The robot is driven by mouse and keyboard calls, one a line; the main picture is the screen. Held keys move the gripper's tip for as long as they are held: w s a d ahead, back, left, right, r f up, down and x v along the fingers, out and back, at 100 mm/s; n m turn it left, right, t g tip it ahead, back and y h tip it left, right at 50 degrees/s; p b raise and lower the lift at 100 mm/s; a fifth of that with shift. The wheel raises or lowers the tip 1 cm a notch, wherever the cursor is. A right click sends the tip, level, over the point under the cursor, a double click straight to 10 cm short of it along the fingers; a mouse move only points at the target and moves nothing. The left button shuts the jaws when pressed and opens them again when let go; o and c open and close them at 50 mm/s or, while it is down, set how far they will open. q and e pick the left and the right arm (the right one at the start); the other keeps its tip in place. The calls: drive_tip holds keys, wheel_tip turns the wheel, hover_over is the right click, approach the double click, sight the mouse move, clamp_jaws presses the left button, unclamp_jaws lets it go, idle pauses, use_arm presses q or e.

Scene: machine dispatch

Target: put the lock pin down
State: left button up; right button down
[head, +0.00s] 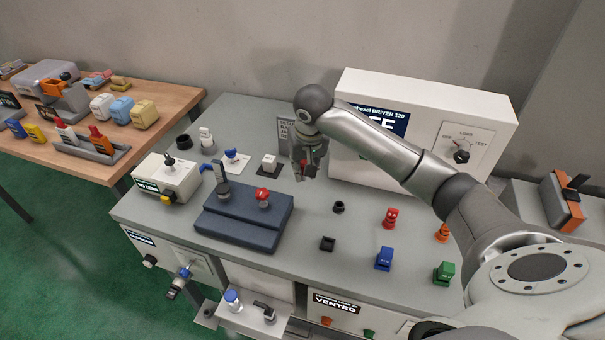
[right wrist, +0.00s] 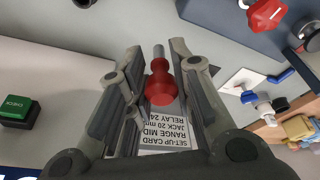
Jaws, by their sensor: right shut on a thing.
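My right gripper (head: 303,174) is above the grey bench, in front of the set-up card. It is shut on the lock pin (head: 304,165), a small red-headed pin. In the right wrist view the lock pin (right wrist: 160,84) shows its red knob and bare metal shank between the two fingers (right wrist: 156,62). The shank points out past the knob toward the fingertips. The pin appears clear of the bench in the head view. My left gripper is not in view.
A dark blue fixture block (head: 240,231) with a red knob (head: 262,194) stands left of my gripper. A white driver box (head: 425,110) stands behind. A black ring (head: 339,207), dark square socket (head: 327,243), red piece (head: 390,217) and blue piece (head: 384,258) occupy the right bench.

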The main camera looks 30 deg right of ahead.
drive_tip(key=w+f, duration=0.1)
drive_tip(key=w+d+f, duration=0.1)
drive_tip(key=f, duration=0.1)
drive_tip(key=w+f+p, duration=0.1)
drive_tip(key=w, duration=0.1)
drive_tip(key=shift+d+f, duration=0.4)
drive_tip(key=shift+w+d+f, duration=0.1)
drive_tip(key=shift+w+f, duration=0.05)
drive_tip(key=shift+f, duration=0.05)
drive_tip(key=shift+w+d+f, duration=0.15)
drive_tip(key=shift+w+f, duration=0.15)
drive_tip(key=shift+f, duration=0.15)
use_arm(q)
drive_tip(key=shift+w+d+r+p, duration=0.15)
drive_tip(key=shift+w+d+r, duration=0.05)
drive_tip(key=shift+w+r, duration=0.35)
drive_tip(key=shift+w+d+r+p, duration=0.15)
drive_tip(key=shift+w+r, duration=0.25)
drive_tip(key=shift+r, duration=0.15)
use_arm(e)
drive_tip(key=shift+f, duration=1.55)
drive_tip(key=shift+f, duration=0.1)
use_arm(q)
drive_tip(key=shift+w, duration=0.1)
use_arm(e)
drive_tip(key=c, duration=1.3)
unclamp_jaws()
